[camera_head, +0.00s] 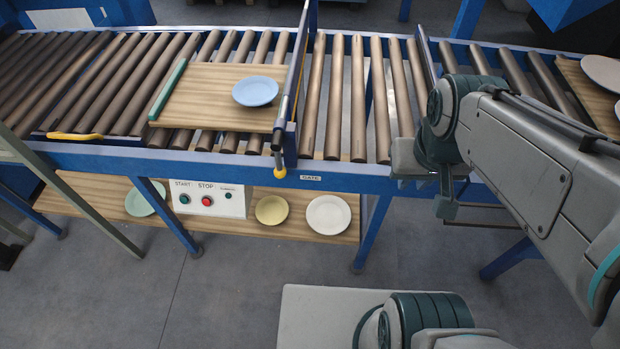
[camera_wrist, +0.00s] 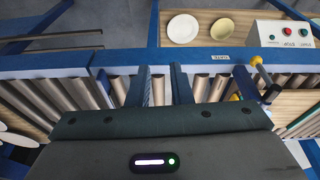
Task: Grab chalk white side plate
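A chalk white side plate (camera_head: 328,214) lies flat on the wooden lower shelf, below the roller conveyor and right of a yellow plate. It also shows near the top of the wrist view (camera_wrist: 183,28). My gripper (camera_wrist: 160,85) is open and empty, its two fingers apart with rollers visible beyond them. In the head view my gripper (camera_head: 446,203) hangs at the conveyor's front edge, to the right of the white plate and apart from it.
The yellow plate (camera_head: 271,210), a control box (camera_head: 210,199) and a green plate (camera_head: 145,198) share the lower shelf (camera_head: 290,231). The blue conveyor frame (camera_head: 340,176) runs above. A blue plate (camera_head: 255,91) sits on a board. Whitish plates (camera_head: 603,72) are far right.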

